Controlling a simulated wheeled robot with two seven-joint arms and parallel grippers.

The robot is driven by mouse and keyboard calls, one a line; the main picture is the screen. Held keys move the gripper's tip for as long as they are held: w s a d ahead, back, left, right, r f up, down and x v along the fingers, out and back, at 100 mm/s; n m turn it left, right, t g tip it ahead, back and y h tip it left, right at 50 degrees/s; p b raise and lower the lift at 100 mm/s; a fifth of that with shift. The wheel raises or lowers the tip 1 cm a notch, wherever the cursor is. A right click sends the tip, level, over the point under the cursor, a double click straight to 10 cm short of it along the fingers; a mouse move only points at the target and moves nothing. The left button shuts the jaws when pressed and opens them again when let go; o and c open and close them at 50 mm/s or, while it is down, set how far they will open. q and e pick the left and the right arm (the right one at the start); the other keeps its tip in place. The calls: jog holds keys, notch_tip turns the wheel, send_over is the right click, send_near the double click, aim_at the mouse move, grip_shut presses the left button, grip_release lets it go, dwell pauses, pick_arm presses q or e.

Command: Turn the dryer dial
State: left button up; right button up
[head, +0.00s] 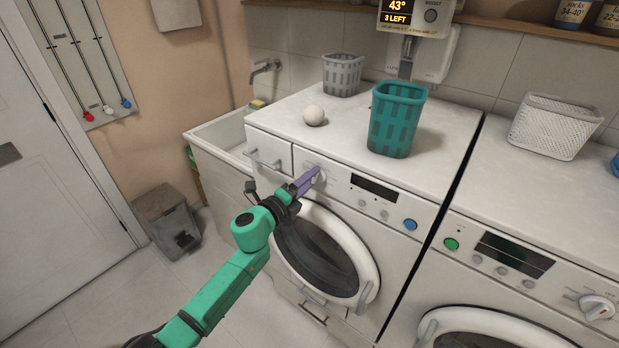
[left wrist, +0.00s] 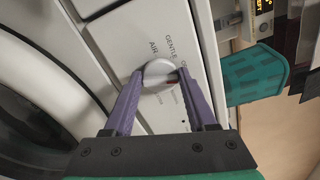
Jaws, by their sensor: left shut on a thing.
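The dial (left wrist: 157,70) is a round white knob on the left machine's panel, with "AIR" and "GENTLE" printed around it and a small red mark near its edge. In the head view the same dial (head: 319,180) is mostly hidden by my fingers. My left gripper (head: 314,176) reaches the panel from the left; in the left wrist view its purple fingers (left wrist: 160,78) are on both sides of the dial, shut on it. The left machine (head: 345,200) has a dark display, small buttons and a blue button. My right gripper is out of view.
A teal basket (head: 397,118), a white ball (head: 314,115) and a grey basket (head: 343,74) stand on the left machine. The second machine (head: 520,210) on the right has its own white dial (head: 597,307) and a white basket (head: 554,127). The floor at left is mostly clear.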

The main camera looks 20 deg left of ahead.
pick_arm(q)
jog(key=shift+f+n+p, duration=0.15)
jog(key=shift+n+p, duration=0.2)
jog(key=shift+n, duration=1.15)
jog(key=o, duration=1.4)
jog(key=b+v, duration=0.3)
jog(key=v, duration=1.1)
jog(key=shift+s, duration=0.25)
